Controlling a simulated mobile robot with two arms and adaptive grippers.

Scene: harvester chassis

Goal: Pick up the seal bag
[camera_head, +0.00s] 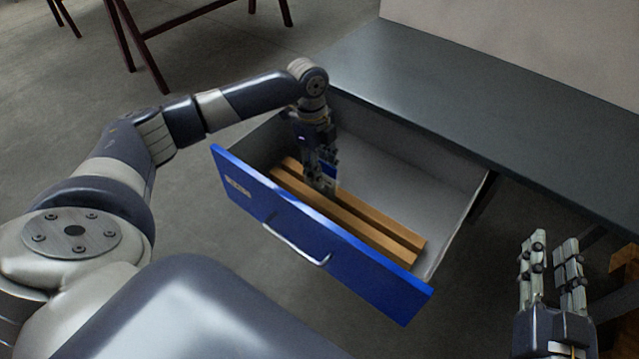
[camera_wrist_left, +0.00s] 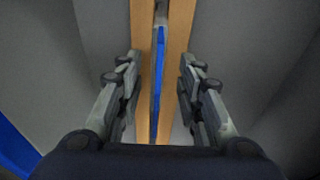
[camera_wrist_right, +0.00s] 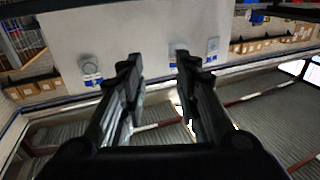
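A thin blue item, which may be the seal bag, stands on edge in the gap between two wooden bars in the left wrist view (camera_wrist_left: 159,70). In the head view a small blue patch of it (camera_head: 329,171) shows beside my left fingers, the rest hidden. My left gripper (camera_head: 322,184) points down into the open drawer over the bars. Its fingers (camera_wrist_left: 160,95) are apart, on either side of the blue item, not closed on it. My right gripper (camera_head: 552,262) is open and empty, outside the drawer at the lower right.
The blue-fronted drawer (camera_head: 260,209) is pulled out below a dark workbench (camera_head: 440,85). The wooden bars (camera_head: 385,217) lie lengthwise along the drawer's front side. The drawer floor behind them is bare. Dark red trestle legs (camera_head: 140,55) stand at the back left.

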